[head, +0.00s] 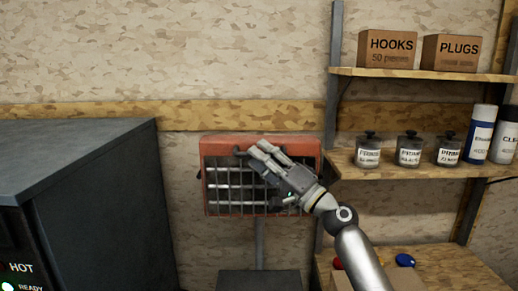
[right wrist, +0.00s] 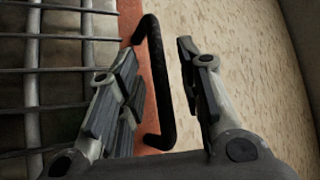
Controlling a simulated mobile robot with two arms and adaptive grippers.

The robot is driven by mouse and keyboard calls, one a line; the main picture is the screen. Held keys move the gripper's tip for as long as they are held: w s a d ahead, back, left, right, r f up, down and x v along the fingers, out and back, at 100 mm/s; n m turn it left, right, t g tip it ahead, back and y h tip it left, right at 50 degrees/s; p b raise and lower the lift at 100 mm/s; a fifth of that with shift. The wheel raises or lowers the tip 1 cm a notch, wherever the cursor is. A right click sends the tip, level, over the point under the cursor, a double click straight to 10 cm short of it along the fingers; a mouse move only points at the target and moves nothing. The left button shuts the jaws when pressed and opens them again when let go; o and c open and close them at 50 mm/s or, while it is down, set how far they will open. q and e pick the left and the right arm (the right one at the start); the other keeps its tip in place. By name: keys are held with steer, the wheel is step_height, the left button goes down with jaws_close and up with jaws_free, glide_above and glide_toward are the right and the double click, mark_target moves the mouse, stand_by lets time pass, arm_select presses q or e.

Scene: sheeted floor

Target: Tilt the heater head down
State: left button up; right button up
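The heater head (head: 313,150) is an orange-red box with a barred grille, standing upright on a grey post (head: 260,240) in front of the wall. My right gripper (head: 255,152) reaches across its upper front from the right and hides part of the grille. In the right wrist view a black bar handle (right wrist: 167,95) stands out from the orange frame (right wrist: 132,18). The fingers of my right gripper (right wrist: 157,58) are apart, one on each side of this handle, with visible gaps. My left gripper is not in view.
A dark cabinet (head: 80,160) stands close on the left. On the right, wooden shelves (head: 420,165) hold cartons (head: 388,50), small lidded jars (head: 409,150) and bottles (head: 479,135). A dark box-like surface (head: 259,281) is below the heater.

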steer(key=shift+w+a+r, duration=0.25)
steer(key=shift+w+a, duration=0.15)
steer(key=shift+a, duration=0.1)
steer(key=shift+c, duration=0.3)
jaws_close()
